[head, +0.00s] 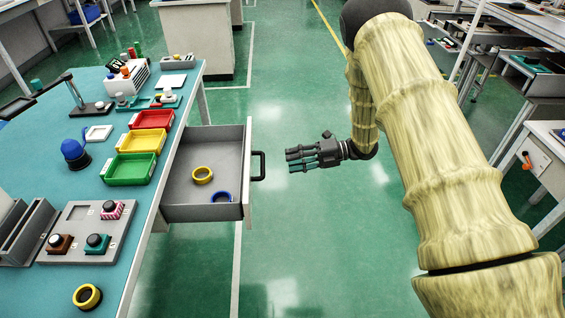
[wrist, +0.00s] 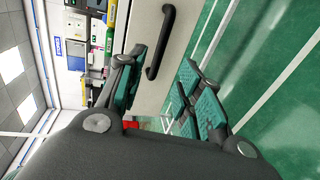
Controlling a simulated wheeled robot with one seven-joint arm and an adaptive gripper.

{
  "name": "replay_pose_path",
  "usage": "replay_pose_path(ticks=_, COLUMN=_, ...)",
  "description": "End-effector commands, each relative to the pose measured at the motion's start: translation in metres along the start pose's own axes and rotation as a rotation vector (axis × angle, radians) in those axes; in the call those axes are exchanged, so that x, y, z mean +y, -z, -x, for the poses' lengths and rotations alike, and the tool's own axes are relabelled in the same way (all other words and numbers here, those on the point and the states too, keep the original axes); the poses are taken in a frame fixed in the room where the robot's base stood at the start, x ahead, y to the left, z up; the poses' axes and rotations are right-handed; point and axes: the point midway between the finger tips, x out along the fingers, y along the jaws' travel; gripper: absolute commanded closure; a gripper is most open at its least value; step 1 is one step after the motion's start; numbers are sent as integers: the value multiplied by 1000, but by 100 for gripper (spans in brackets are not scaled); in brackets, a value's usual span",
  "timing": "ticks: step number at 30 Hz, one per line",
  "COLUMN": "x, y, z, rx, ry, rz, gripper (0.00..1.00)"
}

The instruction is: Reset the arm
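My gripper (head: 292,160) hangs in free space over the green floor, to the right of the open drawer. Its dark and teal fingers point left, towards the drawer. In the wrist view my gripper (wrist: 163,62) shows its fingers spread apart with nothing between them. My arm, in a pale yellow wood-like cover, reaches from the lower right to the top and bends down to the hand. The open grey drawer (head: 183,182) holds a yellow ring (head: 202,175) and a blue ring (head: 221,197). Its black handle (head: 259,165) also shows in the wrist view (wrist: 161,42).
The teal workbench (head: 118,197) on the left carries red (head: 152,119), yellow (head: 143,140) and green (head: 130,169) bins, a grey board with knobs (head: 91,220) and another yellow ring (head: 87,297). Another bench (head: 548,190) stands at the right. The floor between is clear.

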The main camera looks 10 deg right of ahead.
Motion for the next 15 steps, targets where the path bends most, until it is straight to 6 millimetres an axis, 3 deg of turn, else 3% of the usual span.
replay_pose_path(ticks=6, x=0, y=0, z=11, rx=0, ry=-1, rz=0, gripper=65)
replay_pose_path(ticks=15, x=0, y=0, z=12, rx=1, ry=-1, rz=0, gripper=65)
